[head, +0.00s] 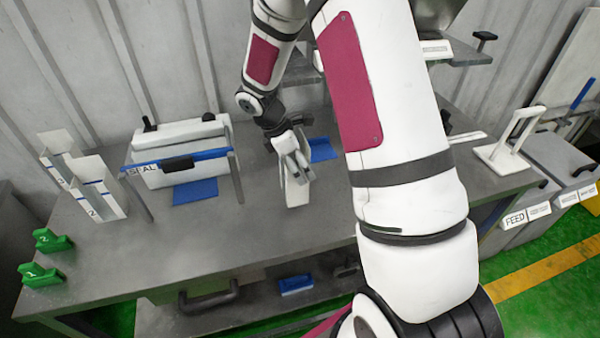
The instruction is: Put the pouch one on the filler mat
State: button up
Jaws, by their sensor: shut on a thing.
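My gripper (291,160) is above the middle of the grey bench, fingers pointing down. It is shut on a pale, narrow pouch (297,192), which hangs upright below the fingers. I cannot tell whether the pouch's lower end touches the bench, and no number on it is readable. A blue mat (322,150) lies just behind and to the right of my gripper, partly hidden by my arm; it appears to be the filler mat. The pouch is in front and to the left of this mat, apart from it.
A white sealer marked SEAL (180,150) with a blue bar stands to the left, with another blue mat (195,191) before it. White numbered holders (95,185) and green numbered blocks (45,272) are at far left. A white stand (508,150) is at right.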

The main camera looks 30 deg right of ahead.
jog(key=shift+s+f, duration=0.15)
jog(key=shift+f, duration=1.4)
jog(key=shift+f, duration=0.1)
jog(key=o, duration=1.5)
